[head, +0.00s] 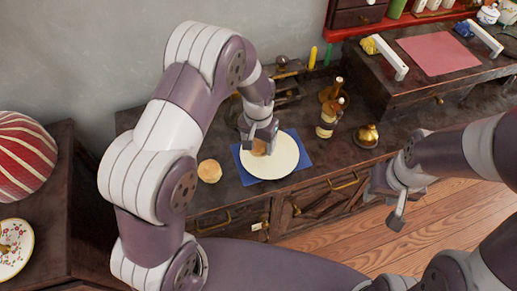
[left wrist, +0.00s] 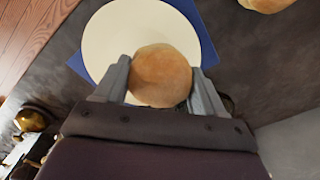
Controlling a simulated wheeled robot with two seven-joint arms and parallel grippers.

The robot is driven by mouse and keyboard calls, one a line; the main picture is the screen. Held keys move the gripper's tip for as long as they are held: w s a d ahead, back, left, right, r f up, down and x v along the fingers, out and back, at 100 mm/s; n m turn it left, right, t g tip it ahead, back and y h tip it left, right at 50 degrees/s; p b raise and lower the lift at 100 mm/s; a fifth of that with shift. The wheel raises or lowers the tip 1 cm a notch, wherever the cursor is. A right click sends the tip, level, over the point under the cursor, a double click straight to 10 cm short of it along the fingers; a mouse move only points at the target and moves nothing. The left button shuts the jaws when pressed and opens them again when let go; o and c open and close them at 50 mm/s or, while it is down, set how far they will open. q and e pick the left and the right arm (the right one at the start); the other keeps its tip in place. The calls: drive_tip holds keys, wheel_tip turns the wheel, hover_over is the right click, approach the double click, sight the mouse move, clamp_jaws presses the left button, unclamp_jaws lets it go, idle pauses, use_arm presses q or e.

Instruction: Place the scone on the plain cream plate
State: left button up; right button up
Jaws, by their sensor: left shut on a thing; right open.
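A round golden-brown scone (left wrist: 161,76) sits between the fingers of my left gripper (left wrist: 160,85) in the left wrist view. In the head view the gripper (head: 261,134) points down over the left part of the plate, with the scone (head: 259,147) partly hidden by its fingers. The plain cream plate (head: 283,164) lies on a blue mat (head: 304,153) and also shows in the left wrist view (left wrist: 105,40). I cannot tell whether the scone touches the plate. My right gripper (head: 384,202) is open and empty, out in front of the cabinet at the right.
A second, similar bun (head: 210,171) stands on the dark cabinet top left of the mat. Brown bottles (head: 328,118) and a brass pot (head: 367,135) stand right of the plate. A raised bench with a pink mat (head: 439,53) is at the back right.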

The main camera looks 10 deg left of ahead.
sight(258, 150)
use_arm(q)
drive_tip(key=shift+a+f, duration=0.1)
drive_tip(key=shift+f, duration=2)
drive_tip(key=shift+f, duration=0.1)
drive_tip(key=o, duration=1)
drive_tip(key=shift+o, duration=0.2)
drive_tip(key=r, duration=1.2)
drive_tip(key=shift+s+a+r, duration=0.25)
drive_tip(key=shift+s+r, duration=0.1)
drive_tip(key=shift+r, duration=0.05)
drive_tip(key=s+a+r+n, duration=0.1)
drive_tip(key=s+a+r, duration=0.1)
drive_tip(key=s, duration=0.5)
drive_tip(key=s+a+r+n+t, duration=0.1)
drive_tip(key=s+a+r, duration=0.1)
drive_tip(key=s, duration=0.5)
drive_tip(key=shift+s+a+n, duration=0.2)
drive_tip(key=shift+a+n, duration=0.1)
drive_tip(key=shift+a, duration=0.6)
